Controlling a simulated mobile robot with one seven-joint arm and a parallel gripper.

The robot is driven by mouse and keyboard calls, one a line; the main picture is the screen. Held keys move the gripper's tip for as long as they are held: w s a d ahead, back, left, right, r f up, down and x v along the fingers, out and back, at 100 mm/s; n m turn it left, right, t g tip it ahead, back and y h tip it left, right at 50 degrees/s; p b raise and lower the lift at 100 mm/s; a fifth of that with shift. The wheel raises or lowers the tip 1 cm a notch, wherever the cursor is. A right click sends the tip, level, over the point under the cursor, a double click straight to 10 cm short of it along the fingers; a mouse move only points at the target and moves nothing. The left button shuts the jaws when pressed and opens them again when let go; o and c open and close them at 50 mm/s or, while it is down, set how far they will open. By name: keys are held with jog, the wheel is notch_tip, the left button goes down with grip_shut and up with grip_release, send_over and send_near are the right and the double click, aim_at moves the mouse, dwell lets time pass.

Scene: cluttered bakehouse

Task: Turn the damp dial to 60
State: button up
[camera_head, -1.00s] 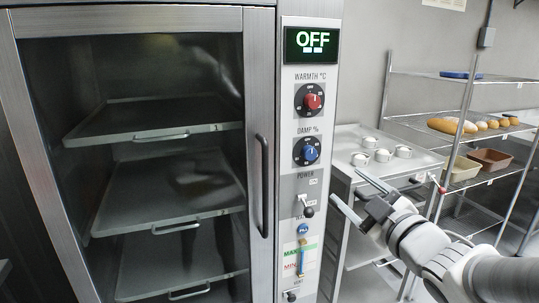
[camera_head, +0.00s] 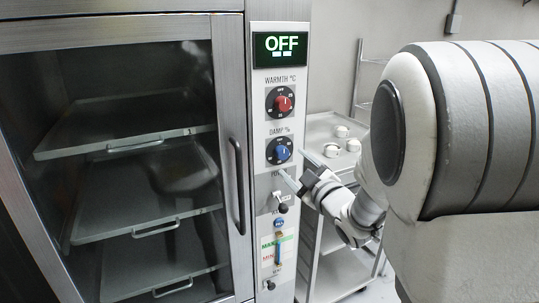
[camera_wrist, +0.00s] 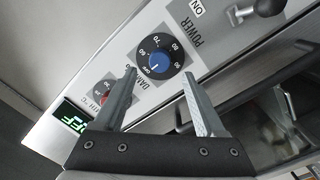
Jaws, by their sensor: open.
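The damp dial (camera_head: 281,152) is a blue knob on a black round plate, below the red warmth dial on the oven's control strip. It also shows in the wrist view (camera_wrist: 160,57), with numbers such as 60, 70, 80 and 90 around it. A white mark on the knob points to the lower left there; I cannot tell its exact setting. My gripper (camera_head: 293,167) is open and empty, close in front of the dial and slightly right. In the wrist view my fingers (camera_wrist: 159,74) reach toward either side of the dial. Contact is not visible.
The warmth dial (camera_head: 283,102) is just above, under a display (camera_head: 281,46) reading OFF. The power switch (camera_head: 281,202) is just below. The glass door's handle (camera_head: 238,185) stands out at left. A cart (camera_head: 318,128) with white cups is behind my gripper.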

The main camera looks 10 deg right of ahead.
aim_at(284, 155)
jog(key=shift+x, duration=2.6)
grip_shut()
